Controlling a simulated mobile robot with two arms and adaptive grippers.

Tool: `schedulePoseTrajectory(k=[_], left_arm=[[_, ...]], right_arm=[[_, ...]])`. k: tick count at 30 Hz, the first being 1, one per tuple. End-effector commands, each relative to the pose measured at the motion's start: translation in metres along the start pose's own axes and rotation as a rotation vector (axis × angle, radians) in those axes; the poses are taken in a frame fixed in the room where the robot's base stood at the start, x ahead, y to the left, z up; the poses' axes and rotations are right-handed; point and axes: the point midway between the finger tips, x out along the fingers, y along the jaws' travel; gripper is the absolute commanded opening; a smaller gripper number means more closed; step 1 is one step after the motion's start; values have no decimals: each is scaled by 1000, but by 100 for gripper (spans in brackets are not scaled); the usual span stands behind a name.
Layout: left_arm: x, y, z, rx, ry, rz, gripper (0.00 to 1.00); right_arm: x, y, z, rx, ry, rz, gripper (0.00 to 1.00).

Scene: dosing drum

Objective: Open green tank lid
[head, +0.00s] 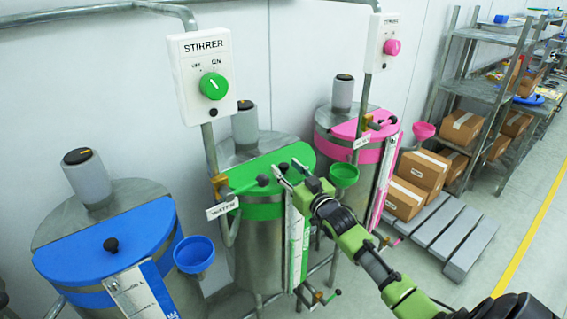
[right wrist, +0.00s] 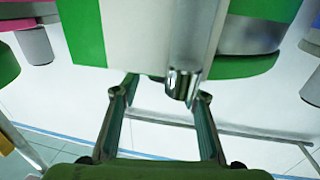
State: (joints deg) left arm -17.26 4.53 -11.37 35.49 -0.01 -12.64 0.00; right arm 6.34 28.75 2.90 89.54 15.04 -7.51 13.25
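The green tank (head: 262,235) stands in the middle of the head view between a blue and a pink tank. Its green lid (head: 255,172) looks closed, lying flat on the tank top. A dark knob (head: 283,167) shows at the lid's front edge. My right gripper (head: 284,169) has its fingertips at this edge, around or just in front of the knob; contact cannot be told. In the right wrist view my right gripper (right wrist: 165,88) has its fingers spread apart, with the tank's green part (right wrist: 245,66) beyond them. My left gripper is not in view.
A green funnel (head: 344,176) and a valve with a WATER tag (head: 222,208) flank the lid. A stirrer switch box (head: 203,75) hangs above. The blue tank (head: 105,235) is left, the pink tank (head: 352,135) right. Boxes (head: 404,199) stand on a grey pallet (head: 455,235).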

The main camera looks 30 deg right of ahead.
Motion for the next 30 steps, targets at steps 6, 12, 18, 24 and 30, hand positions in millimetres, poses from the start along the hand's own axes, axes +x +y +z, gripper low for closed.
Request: schedulePoseTrajectory(k=[6, 12, 18, 24, 30], left_arm=[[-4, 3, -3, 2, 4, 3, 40], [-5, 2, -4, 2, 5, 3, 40], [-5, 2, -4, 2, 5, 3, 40], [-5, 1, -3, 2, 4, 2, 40], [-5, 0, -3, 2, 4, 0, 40]], right_arm=[[21, 0, 0, 0, 0, 0, 40], [26, 0, 0, 0, 0, 0, 40], [25, 0, 0, 0, 0, 0, 40], [25, 0, 0, 0, 0, 0, 0], [27, 0, -1, -1, -5, 0, 0]])
